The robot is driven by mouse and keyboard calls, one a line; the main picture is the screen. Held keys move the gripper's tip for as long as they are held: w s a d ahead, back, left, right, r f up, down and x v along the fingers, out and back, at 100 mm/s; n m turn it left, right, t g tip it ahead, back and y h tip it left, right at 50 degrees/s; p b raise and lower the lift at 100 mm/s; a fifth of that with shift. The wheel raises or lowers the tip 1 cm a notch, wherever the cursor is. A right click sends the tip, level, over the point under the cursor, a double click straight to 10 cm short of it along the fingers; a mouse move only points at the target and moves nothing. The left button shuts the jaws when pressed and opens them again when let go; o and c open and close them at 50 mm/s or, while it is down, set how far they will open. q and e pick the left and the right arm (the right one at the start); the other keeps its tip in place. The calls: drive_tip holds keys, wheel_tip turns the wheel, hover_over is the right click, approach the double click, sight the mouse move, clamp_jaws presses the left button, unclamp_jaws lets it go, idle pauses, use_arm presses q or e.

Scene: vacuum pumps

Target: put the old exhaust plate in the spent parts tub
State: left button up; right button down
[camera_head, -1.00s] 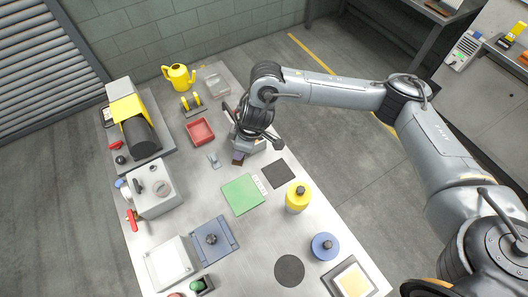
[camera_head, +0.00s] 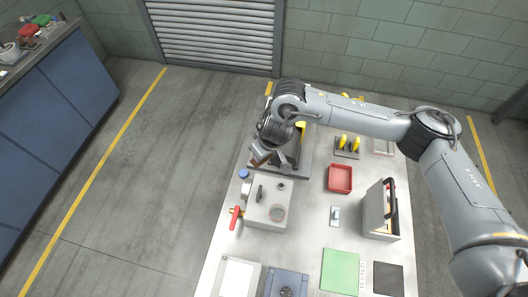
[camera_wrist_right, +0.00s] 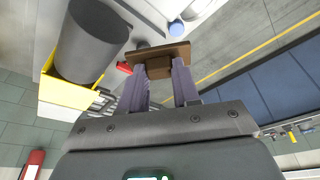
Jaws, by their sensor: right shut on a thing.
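My right gripper (camera_head: 262,154) is shut on a flat brown plate, likely the old exhaust plate (camera_wrist_right: 160,55). The plate sits across the fingertips in the right wrist view, and its edge shows in the head view (camera_head: 262,161). The gripper is raised over the bench's left edge, near the pump with the dark motor (camera_head: 290,152). No label marks the spent parts tub. My left gripper is out of view.
The blue cabinet (camera_head: 60,95) stands at the left across a clear floor aisle. A grey pump housing (camera_head: 268,205), a red-handled part (camera_head: 236,217), a grey open holder (camera_head: 379,212) and a green mat (camera_head: 340,270) are on the bench (camera_head: 315,215).

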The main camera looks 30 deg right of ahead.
drive_tip(key=shift+w+a+r+n, duration=0.2)
drive_tip(key=shift+w+r+n, duration=0.1)
drive_tip(key=shift+w+n, duration=0.45)
drive_tip(key=shift+w+r+n+y, duration=0.2)
drive_tip(key=shift+w+n+y, duration=0.1)
drive_tip(key=shift+n, duration=0.15)
drive_tip(key=d+n+p, duration=0.1)
drive_tip(key=d+n, duration=0.1)
drive_tip(key=d, duration=0.1)
drive_tip(key=d+f+n+g+y+p, duration=0.1)
drive_tip(key=d+n, duration=0.1)
drive_tip(key=d, duration=0.2)
drive_tip(key=d+f+n+p, duration=0.1)
drive_tip(key=d+n, duration=0.1)
drive_tip(key=d, duration=0.2)
drive_tip(key=shift+s+n+g+y+p, duration=0.1)
drive_tip(key=shift+n+g+y+p, duration=0.2)
drive_tip(key=shift+n+p, duration=0.1)
drive_tip(key=s+d+f+p, duration=0.1)
drive_tip(key=s+d+f, duration=0.3)
drive_tip(key=s+d, duration=0.3)
drive_tip(key=s+d+f+m+p, duration=0.1)
drive_tip(key=s+d+f+p, duration=0.1)
drive_tip(key=s+d+f, duration=0.3)
drive_tip(key=shift+s+d+m, duration=0.3)
drive_tip(key=shift+s+d, duration=1.25)
drive_tip(key=shift+d, duration=0.65)
